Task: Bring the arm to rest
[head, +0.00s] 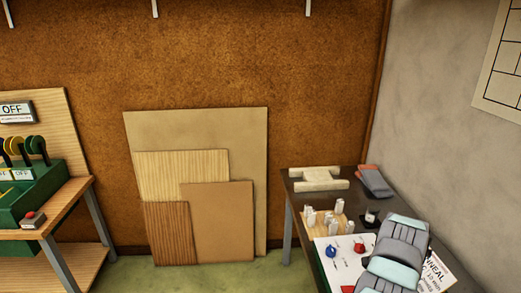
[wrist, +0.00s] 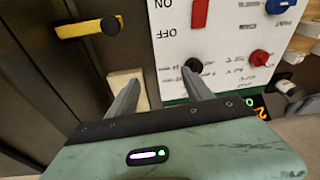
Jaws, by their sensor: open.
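My gripper (wrist: 162,80) shows in the wrist view with its two grey fingers apart and nothing visible between them. The fingers point toward a white control panel (wrist: 172,52). The right fingertip appears in front of a black knob (wrist: 193,64); I cannot tell whether they touch. The left finger overlaps a small cream plate (wrist: 141,102). In the head view a grey and teal shape, perhaps part of my arm, lies over the dark table at the lower right; the fingers cannot be made out there.
The panel carries a red switch (wrist: 200,14) between ON and OFF, a red knob (wrist: 260,57) and a blue knob (wrist: 277,6). A yellow handle (wrist: 80,29) is at left. The dark table (head: 290,178) holds pale blocks and papers. Boards (head: 250,140) lean on the wall; green floor is clear.

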